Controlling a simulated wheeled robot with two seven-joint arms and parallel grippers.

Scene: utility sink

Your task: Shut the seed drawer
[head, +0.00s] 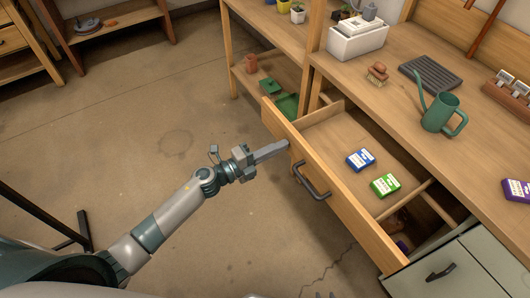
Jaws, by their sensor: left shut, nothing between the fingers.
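The seed drawer (345,206) is pulled out from under the wooden bench. It has a long wooden front with a dark bar handle (311,182). A blue seed packet (360,160) and a green seed packet (385,186) lie inside it. Dividers show at its near end, with partly hidden items below them. My left gripper (286,145) is shut and empty. Its tip is at the outer face of the drawer front, up and left of the handle; I cannot tell whether it touches. My right gripper is not recognisable in view.
A green watering can (439,112), a brush (377,75), a dark tray (430,75) and a purple packet (516,190) are on the bench. A grey-green cabinet (450,268) adjoins the drawer. The concrete floor (180,100) left of the drawer is clear.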

